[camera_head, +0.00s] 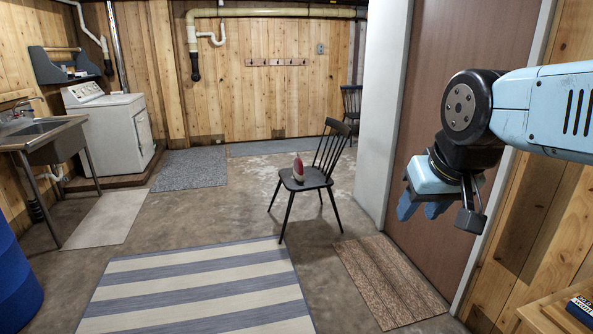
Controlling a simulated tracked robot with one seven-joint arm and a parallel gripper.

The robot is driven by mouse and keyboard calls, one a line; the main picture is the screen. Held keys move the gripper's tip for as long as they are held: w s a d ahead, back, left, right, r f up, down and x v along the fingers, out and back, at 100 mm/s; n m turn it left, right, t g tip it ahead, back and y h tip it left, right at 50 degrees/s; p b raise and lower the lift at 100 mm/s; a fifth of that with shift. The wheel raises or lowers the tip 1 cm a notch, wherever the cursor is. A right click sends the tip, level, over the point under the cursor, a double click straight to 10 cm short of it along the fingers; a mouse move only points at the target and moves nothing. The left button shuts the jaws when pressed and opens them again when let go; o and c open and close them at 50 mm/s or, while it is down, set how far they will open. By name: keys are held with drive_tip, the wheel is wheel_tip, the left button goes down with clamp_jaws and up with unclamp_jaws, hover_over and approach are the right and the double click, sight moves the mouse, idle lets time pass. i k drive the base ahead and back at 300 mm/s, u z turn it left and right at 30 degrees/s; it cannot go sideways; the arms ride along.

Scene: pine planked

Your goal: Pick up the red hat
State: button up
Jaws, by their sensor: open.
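A small red and white object (298,171) sits on the seat of a dark spindle-back chair (313,180) in the middle of the room. It is the only red thing I see that could be the hat, but it is too small to tell its exact shape.
A striped rug (200,290) lies in front of the chair, and a brown mat (390,281) lies by the door (450,130). A white pillar (382,110) stands right of the chair. A sink (42,140), washer (110,125) and blue barrel (15,285) line the left. Floor around the chair is open.

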sight(298, 168)
drive_tip(key=u, duration=0.2)
drive_tip(key=i, duration=0.65)
drive_tip(key=u, duration=0.6)
drive_tip(key=i, duration=1.15)
drive_tip(key=u, duration=0.35)
drive_tip(key=i, duration=1.2)
drive_tip(key=z, duration=0.5)
drive_tip(key=i, duration=1.1)
drive_tip(key=z, duration=1)
drive_tip(key=i, duration=0.8)
drive_tip(key=z, duration=0.45)
drive_tip(key=k, duration=0.8)
drive_tip(key=u, duration=0.05)
